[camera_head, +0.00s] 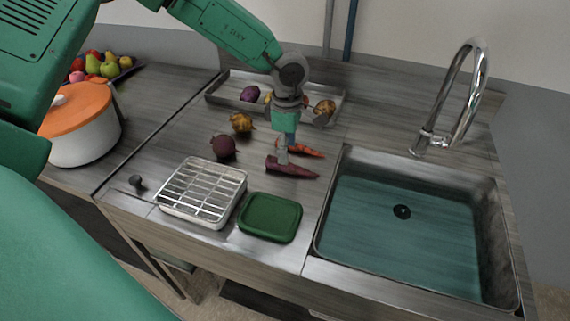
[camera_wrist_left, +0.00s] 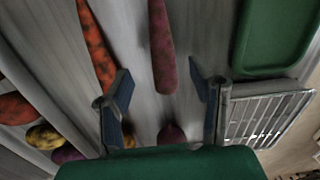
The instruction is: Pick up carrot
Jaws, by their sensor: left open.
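An orange carrot (camera_head: 308,151) and a purple carrot (camera_head: 294,169) lie close together on the counter, left of the sink. Both also show in the left wrist view, the orange carrot (camera_wrist_left: 97,45) at upper left and the purple carrot (camera_wrist_left: 162,45) at top centre. My left gripper (camera_head: 284,152) points down at the carrots and partly covers them. In the wrist view its fingers (camera_wrist_left: 162,88) are apart and empty, with the purple carrot in line with the gap. The orange carrot's lower end passes behind one finger. I cannot tell the exact height. My right gripper is not in view.
A beet (camera_head: 223,147), an onion (camera_head: 241,123), a wire rack (camera_head: 203,190) and a green board (camera_head: 270,217) surround the spot. A vegetable tray (camera_head: 222,101) lies behind. The sink (camera_head: 400,240) is to the right, a lidded pot (camera_head: 85,135) at left.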

